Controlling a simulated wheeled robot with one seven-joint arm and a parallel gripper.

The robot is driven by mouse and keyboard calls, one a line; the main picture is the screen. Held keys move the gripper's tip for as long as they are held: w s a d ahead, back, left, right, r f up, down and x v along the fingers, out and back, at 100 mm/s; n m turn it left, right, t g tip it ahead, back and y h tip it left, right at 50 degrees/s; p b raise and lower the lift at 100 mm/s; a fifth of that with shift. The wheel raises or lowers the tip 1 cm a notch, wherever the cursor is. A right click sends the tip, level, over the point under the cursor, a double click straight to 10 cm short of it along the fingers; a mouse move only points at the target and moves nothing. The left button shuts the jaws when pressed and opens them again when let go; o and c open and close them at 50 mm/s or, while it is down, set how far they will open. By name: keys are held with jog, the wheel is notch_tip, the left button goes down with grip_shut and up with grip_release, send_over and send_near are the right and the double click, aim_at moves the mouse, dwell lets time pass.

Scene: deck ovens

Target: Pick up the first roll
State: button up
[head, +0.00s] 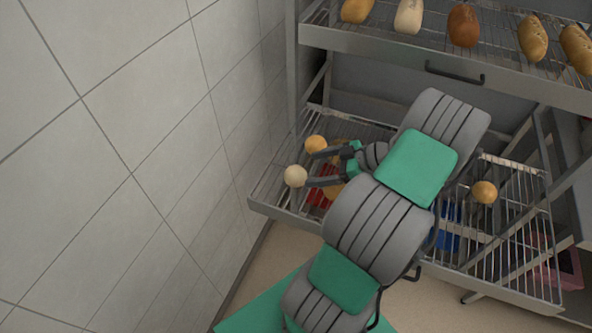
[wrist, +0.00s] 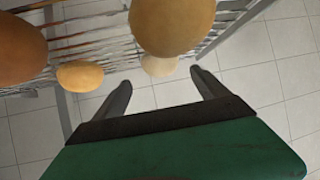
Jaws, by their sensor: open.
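Several round rolls lie on the lower wire rack (head: 400,258) in the head view. An orange-brown roll (head: 316,144) and a pale roll (head: 295,176) are at its left end, close to the tips of my gripper (head: 309,169). Another roll is partly hidden behind the lower finger. In the wrist view my gripper (wrist: 160,79) is open. A pale roll (wrist: 159,66) shows beyond the gap between its fingers, and a large tan roll (wrist: 172,22) is above it. A brown roll (wrist: 18,50) and a small orange roll (wrist: 80,75) are to the left. Which roll is first I cannot tell.
One more roll (head: 484,192) lies toward the rack's right end. The upper shelf (head: 400,43) holds several longer loaves above my arm. A tiled wall (head: 140,150) stands close on the left. Red and blue things show below the lower rack.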

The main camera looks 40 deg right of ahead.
aim_at(303, 173)
jog(key=p+x, duration=0.2)
jog(key=x, duration=0.5)
jog(key=shift+w+a+f+p, duration=0.1)
jog(key=shift+a+f+p, duration=0.2)
jog(key=shift+p, duration=0.05)
jog(key=c, duration=1.4)
